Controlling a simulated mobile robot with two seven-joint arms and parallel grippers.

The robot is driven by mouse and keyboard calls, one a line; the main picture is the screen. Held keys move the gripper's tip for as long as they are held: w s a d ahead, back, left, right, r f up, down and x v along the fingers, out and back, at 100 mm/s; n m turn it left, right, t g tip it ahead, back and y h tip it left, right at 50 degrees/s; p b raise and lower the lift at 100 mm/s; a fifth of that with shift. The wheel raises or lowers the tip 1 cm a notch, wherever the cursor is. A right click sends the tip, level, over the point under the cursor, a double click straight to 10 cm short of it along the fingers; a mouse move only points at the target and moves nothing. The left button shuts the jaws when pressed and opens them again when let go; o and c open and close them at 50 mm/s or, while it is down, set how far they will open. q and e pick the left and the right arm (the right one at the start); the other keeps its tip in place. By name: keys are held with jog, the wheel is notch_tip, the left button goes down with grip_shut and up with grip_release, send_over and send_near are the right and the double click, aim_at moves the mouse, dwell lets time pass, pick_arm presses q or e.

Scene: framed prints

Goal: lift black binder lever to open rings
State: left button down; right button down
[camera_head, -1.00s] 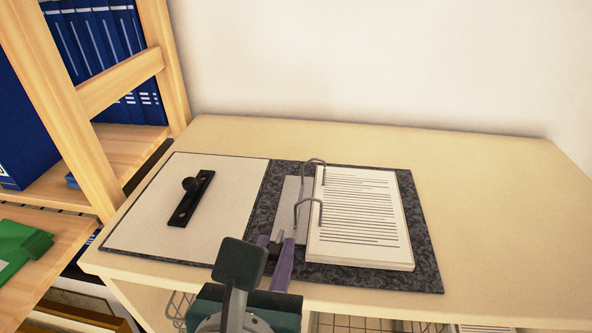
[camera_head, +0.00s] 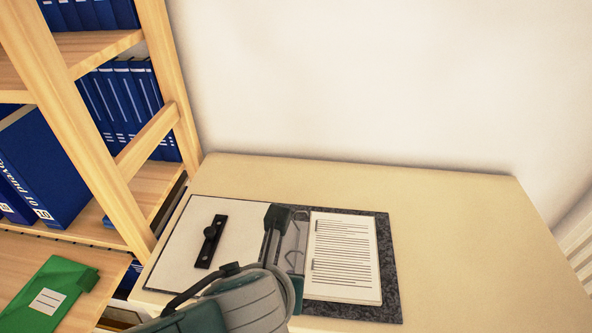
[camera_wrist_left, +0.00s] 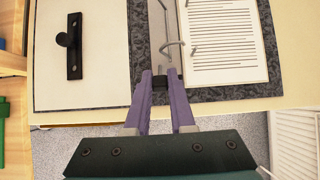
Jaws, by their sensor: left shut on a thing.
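The open binder lies on the tabletop, its speckled dark cover (camera_head: 389,270) under a stack of printed paper (camera_head: 342,260). In the left wrist view, my left gripper (camera_wrist_left: 160,76) has its purple fingers closed around the black lever (camera_wrist_left: 173,78) at the near end of the metal ring plate. The curved ring halves (camera_wrist_left: 175,46) stand apart from the short prongs (camera_wrist_left: 193,50) in the paper, so the rings look open. In the head view my arm covers the lever and fingertips. My right gripper is not in view.
A black handle-like piece (camera_head: 211,242) is fixed on the binder's white left cover (camera_head: 185,245). A wooden shelf (camera_head: 130,150) with blue binders (camera_head: 135,100) and a green folder (camera_head: 48,295) stands at left. The tabletop (camera_head: 450,240) is clear at right.

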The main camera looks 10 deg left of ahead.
pick_arm(q)
jog(key=shift+w+r+g, duration=0.15)
jog(key=shift+w+g, duration=0.05)
jog(key=shift+g, duration=0.2)
jog(key=c, duration=0.8)
grip_release()
jog(key=shift+o, duration=0.2)
jog(key=shift+p, duration=0.35)
jog(key=shift+s+r+p, duration=0.1)
jog(key=shift+r+p, duration=0.25)
jog(key=p+v, duration=0.7)
jog(key=v, duration=0.2)
jog(key=shift+s, duration=0.1)
